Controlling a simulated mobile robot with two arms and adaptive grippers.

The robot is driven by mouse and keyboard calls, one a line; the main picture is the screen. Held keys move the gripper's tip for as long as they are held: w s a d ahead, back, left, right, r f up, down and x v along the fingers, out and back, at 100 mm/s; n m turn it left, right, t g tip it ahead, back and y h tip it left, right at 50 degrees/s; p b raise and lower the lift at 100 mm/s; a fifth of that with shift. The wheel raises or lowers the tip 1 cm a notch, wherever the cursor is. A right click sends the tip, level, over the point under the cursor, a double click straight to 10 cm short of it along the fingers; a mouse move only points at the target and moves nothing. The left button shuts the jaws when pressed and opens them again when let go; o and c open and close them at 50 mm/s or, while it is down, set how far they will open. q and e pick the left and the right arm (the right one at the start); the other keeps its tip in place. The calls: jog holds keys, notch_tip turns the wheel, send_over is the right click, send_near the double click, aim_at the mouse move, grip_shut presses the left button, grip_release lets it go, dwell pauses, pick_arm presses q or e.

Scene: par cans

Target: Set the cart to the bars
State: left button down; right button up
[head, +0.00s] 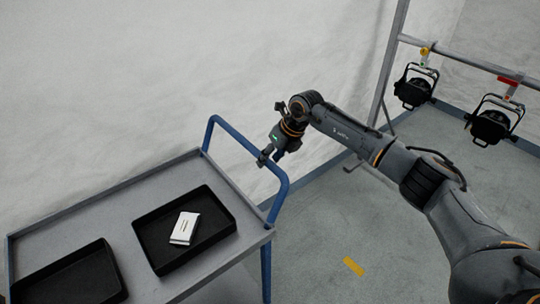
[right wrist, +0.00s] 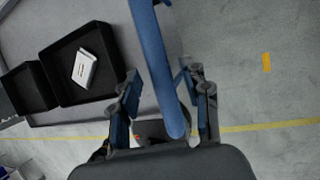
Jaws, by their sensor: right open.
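The grey cart (head: 100,205) stands at the lower left of the head view, with a blue tubular handle (head: 240,136) at its right end. My left gripper is not in view.
Two black trays (head: 160,232) and (head: 70,280) sit on the cart; the right one holds a white box (head: 184,229). A yellow mark (head: 353,266) lies on the grey floor. Floor between cart and bars looks clear apart from my right arm above it.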

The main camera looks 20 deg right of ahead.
jog(key=shift+f, duration=0.3)
grip_shut()
